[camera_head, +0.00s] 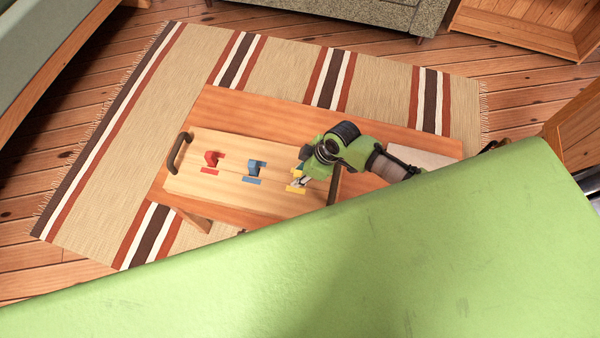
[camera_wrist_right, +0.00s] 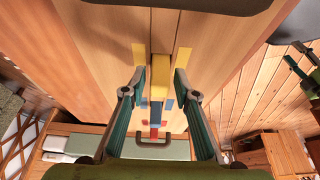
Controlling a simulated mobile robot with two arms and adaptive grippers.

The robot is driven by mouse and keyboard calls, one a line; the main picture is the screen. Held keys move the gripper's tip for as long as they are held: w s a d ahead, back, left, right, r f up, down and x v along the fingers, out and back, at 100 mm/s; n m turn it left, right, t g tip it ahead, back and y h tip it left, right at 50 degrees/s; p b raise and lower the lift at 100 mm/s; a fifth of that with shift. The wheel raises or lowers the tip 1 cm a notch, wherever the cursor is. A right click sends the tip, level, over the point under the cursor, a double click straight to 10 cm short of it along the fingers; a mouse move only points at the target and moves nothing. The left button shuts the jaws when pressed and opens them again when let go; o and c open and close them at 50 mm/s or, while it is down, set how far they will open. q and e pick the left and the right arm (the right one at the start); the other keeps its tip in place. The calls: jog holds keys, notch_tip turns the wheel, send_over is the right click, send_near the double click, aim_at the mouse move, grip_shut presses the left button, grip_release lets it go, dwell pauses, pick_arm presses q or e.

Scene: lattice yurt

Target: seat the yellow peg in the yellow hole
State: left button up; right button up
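The yellow peg (camera_wrist_right: 160,76) stands between the fingers of my right gripper (camera_wrist_right: 158,72) in the right wrist view. The fingers are apart, with a narrow strip of wood showing on each side of the peg. Yellow patches (camera_wrist_right: 139,54) flank the peg on the board and mark the yellow hole; the hole itself is hidden, so I cannot tell how deep the peg sits. In the head view my right gripper (camera_head: 303,180) is low over the right end of the board, by the yellow marking (camera_head: 295,190), and covers most of the peg.
The wooden board (camera_head: 225,188) with dark handles (camera_head: 179,152) lies on a low table (camera_head: 240,110). A blue peg (camera_head: 256,167) and a red peg (camera_head: 212,158) stand left of the yellow one, each beside patches of its colour. A striped rug (camera_head: 180,75) surrounds the table.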

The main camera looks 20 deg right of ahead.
dwell(0.3)
jog(key=shift+r, duration=0.3)
jog(key=p+v, duration=0.1)
jog(key=v, duration=1)
jog(key=shift+d+r, duration=0.15)
jog(key=shift+r, duration=0.15)
jog(key=shift+s, duration=0.15)
